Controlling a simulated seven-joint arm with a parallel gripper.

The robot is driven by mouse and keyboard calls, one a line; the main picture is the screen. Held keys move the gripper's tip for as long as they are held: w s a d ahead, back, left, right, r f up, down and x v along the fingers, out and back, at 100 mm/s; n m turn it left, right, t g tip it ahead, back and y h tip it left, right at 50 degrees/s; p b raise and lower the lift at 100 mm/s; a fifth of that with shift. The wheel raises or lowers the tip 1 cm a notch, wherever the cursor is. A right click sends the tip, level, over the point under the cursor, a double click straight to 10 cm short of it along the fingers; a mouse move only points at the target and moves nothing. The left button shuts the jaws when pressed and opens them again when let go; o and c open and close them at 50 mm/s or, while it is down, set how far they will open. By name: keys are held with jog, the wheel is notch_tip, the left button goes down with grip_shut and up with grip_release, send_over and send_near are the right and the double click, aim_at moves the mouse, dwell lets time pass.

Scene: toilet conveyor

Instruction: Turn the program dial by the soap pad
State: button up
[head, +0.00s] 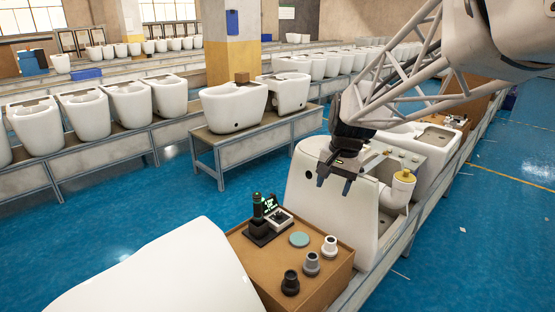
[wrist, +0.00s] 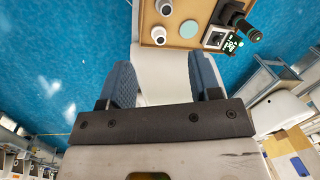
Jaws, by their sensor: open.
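A tan box (head: 325,296) stands front centre in the head view, with a round teal pad (head: 299,239) on top. Beside the pad are white (head: 330,245), grey (head: 311,263) and black (head: 290,282) knob-like pieces. Behind and left of it is a black device (head: 259,227) with green lights and a small white-framed unit (head: 281,219). My gripper (head: 335,182) is open and empty, above and beyond the box, in front of a white toilet. The wrist view shows the teal pad (wrist: 189,28) beyond the fingers (wrist: 161,68).
The white toilet (head: 315,210) stands directly behind the box, with a pale pipe fitting with a yellow top (head: 403,176) on its right. Another white ceramic body (head: 155,270) is at front left. Blue floor (head: 200,205) is open to the left.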

jog(key=w+a+f+m, duration=0.2)
jog(key=w+f, duration=0.2)
jog(key=w, duration=0.6)
jog(key=m+g+y, duration=0.3)
jog(key=m, duration=0.2)
send_over(280, 213)
jog(key=w+d, duration=0.2)
jog(key=d, duration=0.1)
notch_tip(280, 213, down, 26)
jog(key=shift+s+a, duration=0.1)
jog(key=shift+a, duration=0.05)
jog(key=shift+x, duration=3.8)
jog(key=c, duration=0.9)
